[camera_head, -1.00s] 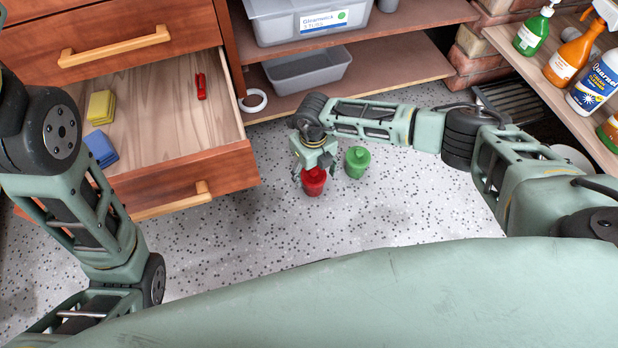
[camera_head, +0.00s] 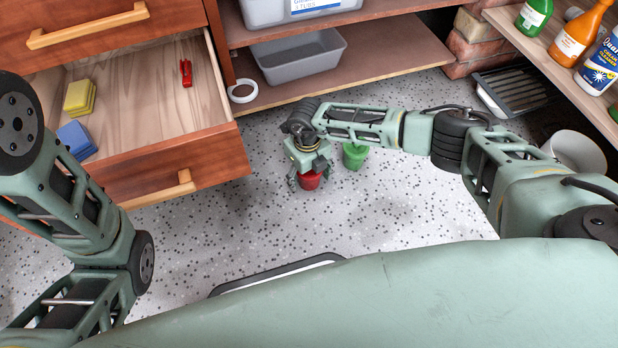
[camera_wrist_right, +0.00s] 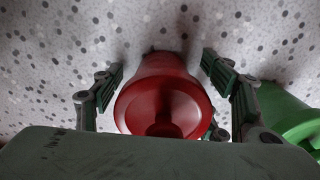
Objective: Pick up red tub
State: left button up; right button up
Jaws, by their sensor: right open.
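The red tub (camera_head: 309,181) stands on the speckled floor in front of the open drawer. My right gripper (camera_head: 308,178) is above it in the head view, its fingers reaching down around it. In the right wrist view the red tub (camera_wrist_right: 163,100) sits between the two open fingers of the right gripper (camera_wrist_right: 163,75), with a small gap on each side. The gripper hides much of the tub's top in the head view. My left arm shows at the left of the head view, but its gripper is out of view.
A green tub (camera_head: 354,157) stands just right of the red one, close to my right gripper's finger; it also shows in the wrist view (camera_wrist_right: 290,112). The open drawer (camera_head: 180,159) juts out at left. A shelf with a grey bin (camera_head: 300,65) is behind. Floor in front is clear.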

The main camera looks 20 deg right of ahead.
jog(key=shift+c, duration=0.3)
jog(key=c, duration=1)
jog(key=shift+r, duration=0.25)
jog(key=shift+c, duration=0.2)
